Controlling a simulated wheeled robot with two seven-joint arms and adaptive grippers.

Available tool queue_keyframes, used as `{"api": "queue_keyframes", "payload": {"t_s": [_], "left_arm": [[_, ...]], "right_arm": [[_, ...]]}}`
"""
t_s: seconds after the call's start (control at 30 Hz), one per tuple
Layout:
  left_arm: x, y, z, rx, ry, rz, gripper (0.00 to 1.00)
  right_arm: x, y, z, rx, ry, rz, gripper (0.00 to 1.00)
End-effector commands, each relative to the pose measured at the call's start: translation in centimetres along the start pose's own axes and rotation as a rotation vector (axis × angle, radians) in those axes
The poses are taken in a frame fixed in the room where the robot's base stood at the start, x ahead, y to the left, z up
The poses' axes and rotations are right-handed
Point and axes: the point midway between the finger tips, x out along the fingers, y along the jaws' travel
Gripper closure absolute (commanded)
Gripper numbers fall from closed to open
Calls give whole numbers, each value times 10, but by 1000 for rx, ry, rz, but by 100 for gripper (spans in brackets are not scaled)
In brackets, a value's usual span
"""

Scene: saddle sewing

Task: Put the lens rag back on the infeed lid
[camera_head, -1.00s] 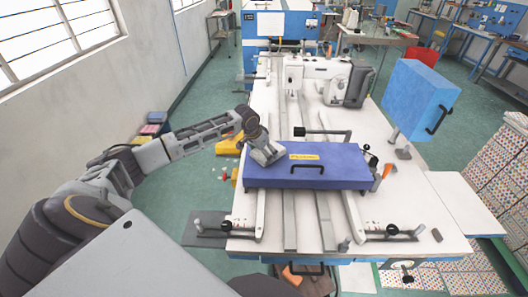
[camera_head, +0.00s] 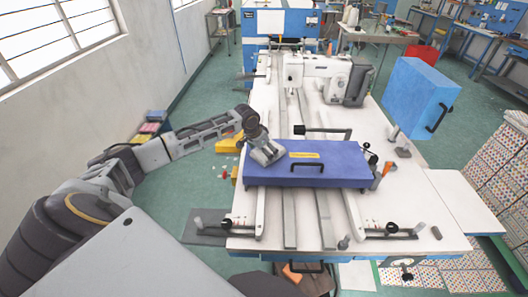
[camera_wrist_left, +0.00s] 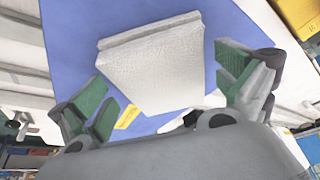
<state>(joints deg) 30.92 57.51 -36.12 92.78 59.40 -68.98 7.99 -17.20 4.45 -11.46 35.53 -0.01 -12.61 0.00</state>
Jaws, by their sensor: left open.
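The infeed lid is a blue-purple box-like cover (camera_head: 335,169) with a dark handle and a yellow label, lying on the white machine table. My left gripper (camera_head: 268,155) is over its left end, pointing down. In the left wrist view, a pale grey-white rag (camera_wrist_left: 155,65) lies over the blue lid surface (camera_wrist_left: 75,55), between the green-padded fingers of my open left gripper (camera_wrist_left: 167,88). A gap shows between the rag and each finger. I cannot tell how high the fingers are above the lid. In the head view the gripper hides most or all of the rag.
A white sewing head (camera_head: 325,75) stands behind the lid. A blue box with a handle (camera_head: 420,97) stands at the right. Metal rails (camera_head: 290,215) run along the white table (camera_head: 440,205). The front of the table is mostly clear between the rails and clamps.

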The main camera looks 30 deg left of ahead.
Motion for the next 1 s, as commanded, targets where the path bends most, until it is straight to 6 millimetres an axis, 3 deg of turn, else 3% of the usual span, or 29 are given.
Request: {"api": "queue_keyframes", "payload": {"t_s": [0.27,1.0], "left_arm": [[-17,0,-4,0,0,0,0],[-117,0,-4,0,0,-1,0]], "right_arm": [[1,0,0,0,0,0,60],[16,3,2,-1,-1,3,60]]}}
